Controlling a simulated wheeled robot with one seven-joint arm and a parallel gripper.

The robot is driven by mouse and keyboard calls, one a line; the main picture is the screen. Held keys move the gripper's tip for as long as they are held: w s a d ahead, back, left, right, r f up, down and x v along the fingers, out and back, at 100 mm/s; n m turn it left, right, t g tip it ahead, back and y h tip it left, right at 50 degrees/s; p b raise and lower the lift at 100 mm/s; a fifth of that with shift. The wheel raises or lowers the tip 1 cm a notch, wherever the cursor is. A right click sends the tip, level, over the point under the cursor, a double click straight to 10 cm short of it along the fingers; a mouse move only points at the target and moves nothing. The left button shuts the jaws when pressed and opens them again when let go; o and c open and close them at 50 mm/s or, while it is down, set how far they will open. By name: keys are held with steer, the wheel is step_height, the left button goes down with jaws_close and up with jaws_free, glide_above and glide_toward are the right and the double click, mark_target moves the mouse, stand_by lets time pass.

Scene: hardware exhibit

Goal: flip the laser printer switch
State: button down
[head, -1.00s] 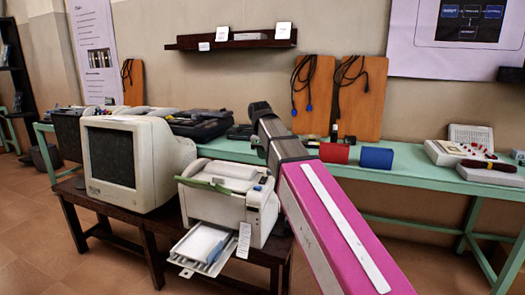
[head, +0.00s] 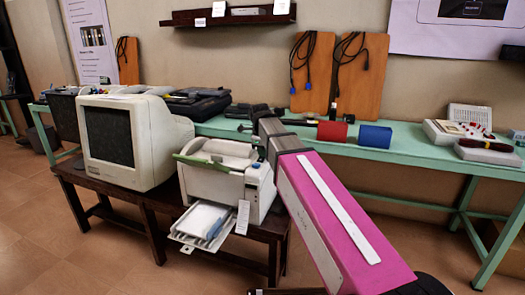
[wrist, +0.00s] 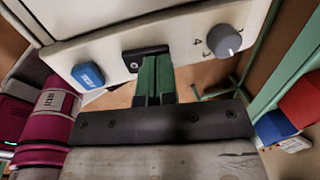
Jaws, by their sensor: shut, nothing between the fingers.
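The laser printer (head: 222,181) is a white box with a green-edged top and an open paper tray, on a dark wooden table. In the wrist view its pale side panel (wrist: 190,62) fills the upper part. A small black switch plate (wrist: 147,51) with a round mark sits on that panel. My gripper (wrist: 155,62) has two green fingers, shut together and empty, with their tips right at the switch plate and covering its lower part. I cannot tell whether they touch it. In the head view my gripper is hidden; the switch is not visible there.
On the panel, a blue button (wrist: 88,76) is left of the switch and a grey dial (wrist: 224,40) right. A beige monitor (head: 133,138) stands left of the printer.

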steer(key=shift+w+f, duration=0.1)
steer(key=shift+f, duration=0.1)
stand_by(0.4)
steer(key=shift+s+a+r, duration=0.15)
steer(key=shift+s+a, duration=0.1)
steer(key=shift+s, duration=0.55)
